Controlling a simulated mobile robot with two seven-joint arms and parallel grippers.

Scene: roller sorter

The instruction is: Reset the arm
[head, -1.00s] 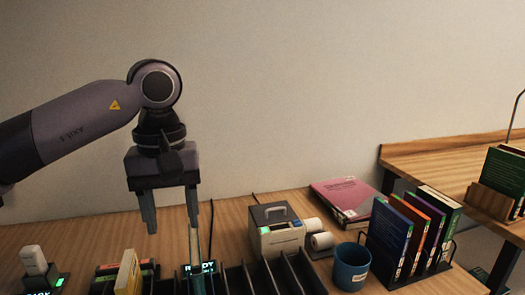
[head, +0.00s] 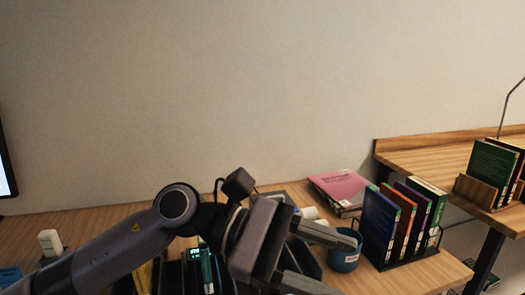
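My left arm comes in from the lower left, low over the desk. My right gripper is not in view.
Upright books (head: 395,225) stand in a wire holder right of the cup. A pink book (head: 340,187) lies behind. A teal upright item (head: 207,270) stands at the rack. A white handset (head: 49,243) is at left. A side desk (head: 440,160) is at right.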

